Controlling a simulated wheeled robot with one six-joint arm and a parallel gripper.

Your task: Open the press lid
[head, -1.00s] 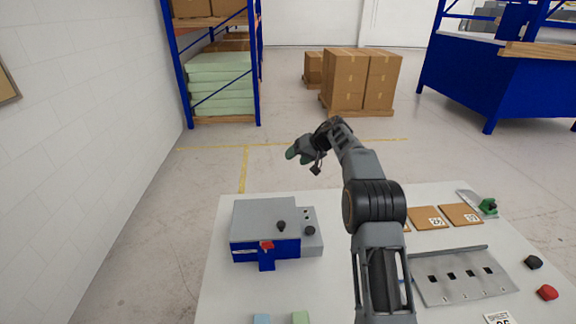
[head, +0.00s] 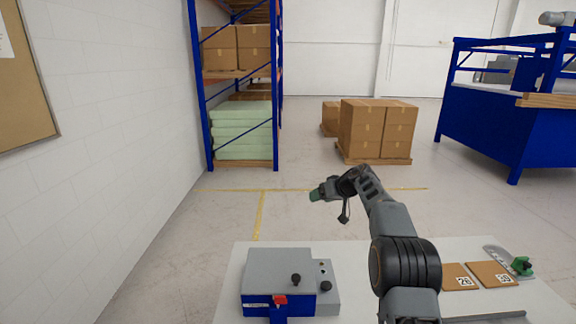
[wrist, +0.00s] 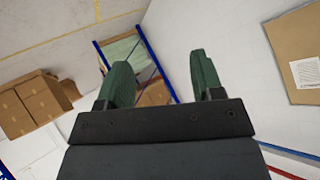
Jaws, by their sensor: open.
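The press (head: 285,283) is a grey and blue box on the white table, left of my arm in the head view. Its grey lid looks shut. The press is not in the wrist view.
On the white table (head: 232,290), brown squares with printed tags (head: 488,274) and a green-handled tool (head: 521,266) lie right of my arm. A white wall with a board (head: 22,90) stands at left. A shelf rack (head: 240,150) and boxes on a pallet (head: 375,130) stand behind.

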